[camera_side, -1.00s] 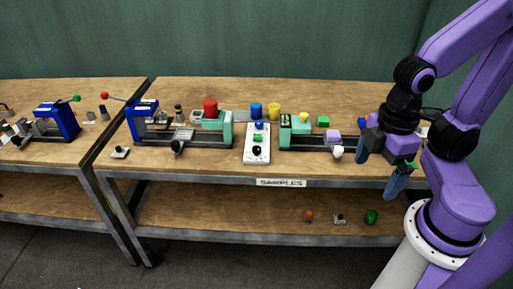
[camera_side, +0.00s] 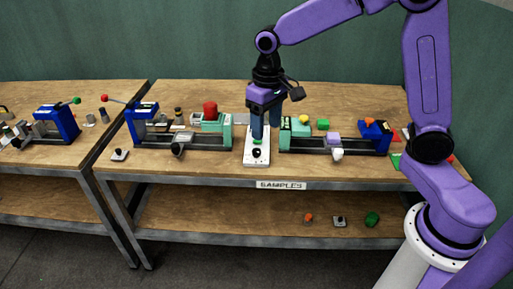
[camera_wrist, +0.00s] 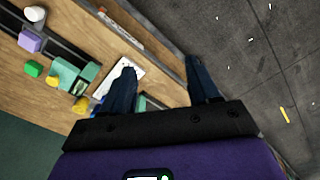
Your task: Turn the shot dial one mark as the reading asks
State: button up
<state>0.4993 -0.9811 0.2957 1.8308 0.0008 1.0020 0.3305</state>
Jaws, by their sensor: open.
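A white panel (camera_side: 251,158) lies between the two presses, with a black round knob (camera_side: 257,153) near its front and a green piece (camera_side: 257,141) behind it. Which part is the shot dial, and any marks or reading, are too small to tell. My gripper (camera_side: 267,131) is open and points down over the panel's back part, hiding it. In the wrist view my gripper (camera_wrist: 161,66) has its fingers apart with nothing between them. One fingertip overlaps the panel (camera_wrist: 133,65), hiding part of it; contact cannot be told.
Another press (camera_side: 315,144) stands close on the right, with a lilac block (camera_side: 333,138) and white knob (camera_side: 338,155). A "SAMPLES" label (camera_side: 281,185) marks the bench's front edge.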

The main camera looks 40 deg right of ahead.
jog(key=w+d+f+m, duration=0.3)
jog(key=w+d+m, duration=0.1)
jog(key=w, duration=0.5)
jog(key=m, duration=0.4)
send_over(257, 150)
notch_tip(257, 150, down, 3)
notch_tip(257, 150, down, 17)
jog(key=shift+a+f, duration=0.1)
jog(key=shift+c, duration=0.2)
jog(key=c, duration=1)
